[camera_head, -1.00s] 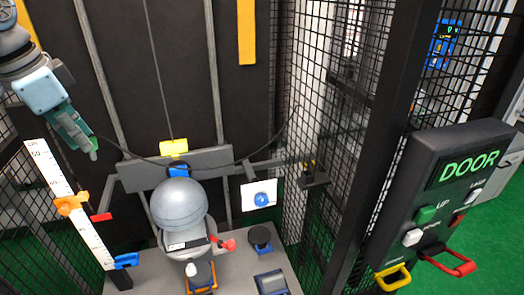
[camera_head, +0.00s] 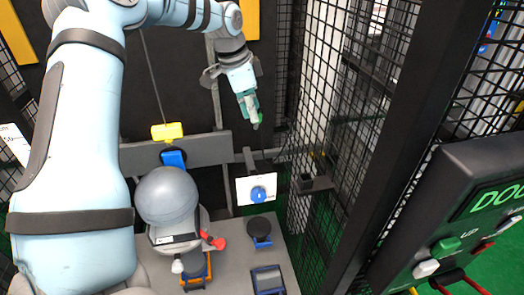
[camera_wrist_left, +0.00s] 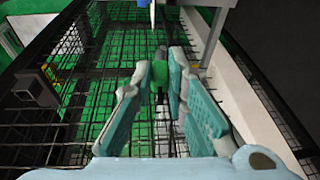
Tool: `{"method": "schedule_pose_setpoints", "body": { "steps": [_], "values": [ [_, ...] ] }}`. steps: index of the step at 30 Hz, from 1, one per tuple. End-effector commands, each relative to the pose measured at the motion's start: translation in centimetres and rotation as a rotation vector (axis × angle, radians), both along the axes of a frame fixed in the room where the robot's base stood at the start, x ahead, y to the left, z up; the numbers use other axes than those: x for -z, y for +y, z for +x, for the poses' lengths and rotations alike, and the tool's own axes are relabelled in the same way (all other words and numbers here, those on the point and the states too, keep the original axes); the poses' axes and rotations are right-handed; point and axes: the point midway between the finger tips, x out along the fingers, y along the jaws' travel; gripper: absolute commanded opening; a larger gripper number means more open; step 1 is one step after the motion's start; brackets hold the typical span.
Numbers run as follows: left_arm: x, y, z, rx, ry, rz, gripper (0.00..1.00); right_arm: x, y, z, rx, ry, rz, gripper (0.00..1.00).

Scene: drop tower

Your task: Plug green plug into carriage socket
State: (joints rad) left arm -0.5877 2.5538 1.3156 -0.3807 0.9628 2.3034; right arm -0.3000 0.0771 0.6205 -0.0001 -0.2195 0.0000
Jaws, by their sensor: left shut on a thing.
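My left gripper (camera_head: 250,106) is shut on the green plug (camera_head: 257,121) and holds it in the air, above and right of the grey carriage bar (camera_head: 210,147). In the left wrist view the green plug (camera_wrist_left: 160,73) sits between the two fingertips (camera_wrist_left: 160,82), with mesh and green floor behind. A white plate with a blue round part (camera_head: 258,194) is below the plug, apart from it. I cannot tell for sure which part is the carriage socket. My right gripper is not in view.
A DOOR panel (camera_head: 455,200) stands at far right.

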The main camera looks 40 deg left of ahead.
Motion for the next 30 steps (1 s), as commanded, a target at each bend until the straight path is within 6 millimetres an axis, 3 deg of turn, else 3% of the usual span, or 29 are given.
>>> {"method": "schedule_pose_setpoints", "body": {
  "steps": [1, 3, 6, 9, 18, 30],
  "values": [
    [4.0, 0.6, 1.1, 0.007, 0.015, -0.007, 0.00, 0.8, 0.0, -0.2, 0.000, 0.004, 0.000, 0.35],
    [8.4, 1.5, 2.4, 0.022, 0.022, -0.021, 0.00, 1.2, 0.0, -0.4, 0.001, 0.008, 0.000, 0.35],
    [13.3, 2.6, 3.3, 0.039, 0.028, -0.035, 0.00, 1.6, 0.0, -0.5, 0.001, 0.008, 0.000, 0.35],
    [15.9, 3.3, 3.5, 0.051, 0.030, -0.045, 0.00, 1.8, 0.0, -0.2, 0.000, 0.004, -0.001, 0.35],
    [18.2, 3.5, 3.5, 0.056, 0.032, -0.049, 0.00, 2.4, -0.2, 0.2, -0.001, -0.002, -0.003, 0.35],
    [18.3, 3.5, 3.5, 0.055, 0.032, -0.050, 0.00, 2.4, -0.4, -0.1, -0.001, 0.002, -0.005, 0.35]
  ]
}}
